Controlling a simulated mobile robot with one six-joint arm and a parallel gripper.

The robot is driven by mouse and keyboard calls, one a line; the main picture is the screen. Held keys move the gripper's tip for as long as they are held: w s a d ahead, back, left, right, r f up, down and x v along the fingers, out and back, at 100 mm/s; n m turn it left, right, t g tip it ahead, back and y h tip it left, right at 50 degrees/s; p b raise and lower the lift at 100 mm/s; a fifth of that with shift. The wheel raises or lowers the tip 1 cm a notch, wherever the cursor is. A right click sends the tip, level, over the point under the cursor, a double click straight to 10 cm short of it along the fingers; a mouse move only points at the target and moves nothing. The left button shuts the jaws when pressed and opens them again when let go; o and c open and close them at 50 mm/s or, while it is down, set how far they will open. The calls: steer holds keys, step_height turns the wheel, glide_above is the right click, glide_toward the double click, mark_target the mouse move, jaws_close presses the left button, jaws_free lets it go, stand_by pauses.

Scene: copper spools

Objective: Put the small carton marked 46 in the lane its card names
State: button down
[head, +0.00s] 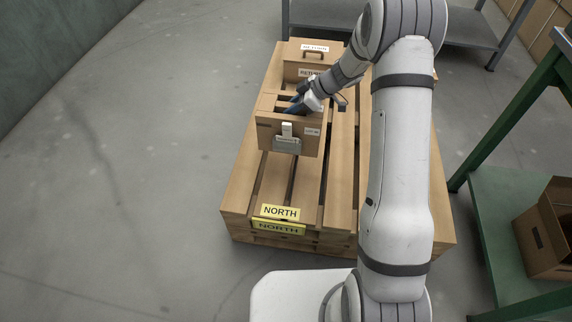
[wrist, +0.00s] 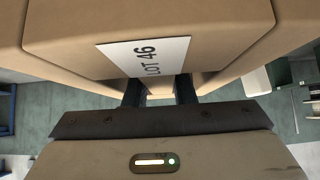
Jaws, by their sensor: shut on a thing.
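The small carton (head: 275,128) is brown cardboard, and in the wrist view its face (wrist: 235,30) carries a white label reading LOT 46 (wrist: 148,56). My gripper (head: 312,98) is shut on this carton at its upper part; the fingertips are largely hidden by the carton and my wrist. A grey clip or plate (head: 287,145) is on the carton's near face. The carton is over a wooden pallet (head: 272,185) whose near-end yellow cards read NORTH (head: 281,212). I cannot tell whether the carton touches the slats.
A carton marked RETURN (head: 297,72) stands on the pallet behind the held one. The pallet's near slats are bare. A green shelf unit (head: 505,220) with an open brown box (head: 550,230) stands at the right. Grey floor is clear at the left.

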steer(key=shift+a+f+b, duration=0.1)
steer(key=shift+f+b, duration=1.45)
steer(key=shift+f, duration=3.6)
steer(key=shift+f+b, duration=0.2)
steer(key=shift+b, duration=0.1)
steer(key=c, duration=1.2)
jaws_free()
steer(key=shift+r, duration=0.1)
